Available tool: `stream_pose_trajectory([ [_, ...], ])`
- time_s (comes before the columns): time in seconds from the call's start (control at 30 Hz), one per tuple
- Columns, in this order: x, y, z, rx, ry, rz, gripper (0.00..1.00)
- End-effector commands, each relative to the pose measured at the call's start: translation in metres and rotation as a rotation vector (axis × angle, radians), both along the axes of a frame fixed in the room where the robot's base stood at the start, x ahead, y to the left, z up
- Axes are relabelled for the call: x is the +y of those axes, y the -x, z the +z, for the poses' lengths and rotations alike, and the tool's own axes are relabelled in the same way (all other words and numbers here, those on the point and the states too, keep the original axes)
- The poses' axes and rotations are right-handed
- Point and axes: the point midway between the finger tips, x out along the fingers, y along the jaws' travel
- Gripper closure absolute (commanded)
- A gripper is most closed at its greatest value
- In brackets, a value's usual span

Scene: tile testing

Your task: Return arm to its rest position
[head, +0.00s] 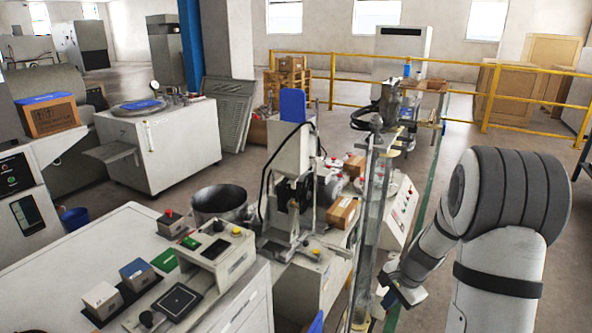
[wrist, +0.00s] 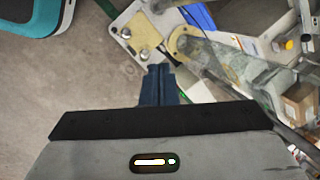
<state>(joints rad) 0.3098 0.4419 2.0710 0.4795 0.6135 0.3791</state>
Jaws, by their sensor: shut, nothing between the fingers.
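My gripper (head: 388,297) hangs low at the end of my arm, right of the testing machine in the head view. Its blue fingers are small there and partly hidden by my wrist. In the wrist view my gripper (wrist: 157,72) points away from the camera, its dark blue fingers together with nothing between them. My arm is bent, with its large grey joint at the right of the head view.
The testing machine (head: 293,160) and a clear upright panel (head: 362,250) stand close left of my gripper. A white bench (head: 105,240) with small coloured blocks is at front left. A yellow railing (head: 450,70) crosses behind. Floor (head: 480,130) beyond my arm is open.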

Motion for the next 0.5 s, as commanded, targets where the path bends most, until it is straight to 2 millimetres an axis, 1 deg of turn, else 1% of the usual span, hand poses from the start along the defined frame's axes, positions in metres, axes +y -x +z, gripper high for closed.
stream_pose_trajectory([
  [0.03, 0.012, 0.009, 0.044, -0.024, 0.022, 0.074, 1.0],
  [0.07, 0.018, 0.015, 0.061, -0.033, 0.033, 0.116, 1.0],
  [0.1, 0.026, 0.024, 0.083, -0.046, 0.05, 0.173, 1.0],
  [0.17, 0.036, 0.038, 0.114, -0.063, 0.075, 0.257, 1.0],
  [0.2, 0.043, 0.048, 0.135, -0.075, 0.093, 0.312, 1.0],
  [0.27, 0.053, 0.064, 0.163, -0.092, 0.122, 0.395, 1.0],
  [0.3, 0.058, 0.075, 0.182, -0.103, 0.141, 0.448, 1.0],
  [0.37, 0.066, 0.092, 0.208, -0.118, 0.172, 0.529, 1.0],
  [0.4, 0.071, 0.104, 0.224, -0.127, 0.192, 0.582, 1.0],
  [0.47, 0.077, 0.122, 0.248, -0.141, 0.225, 0.66, 1.0],
  [0.5, 0.08, 0.135, 0.263, -0.149, 0.246, 0.711, 1.0],
])
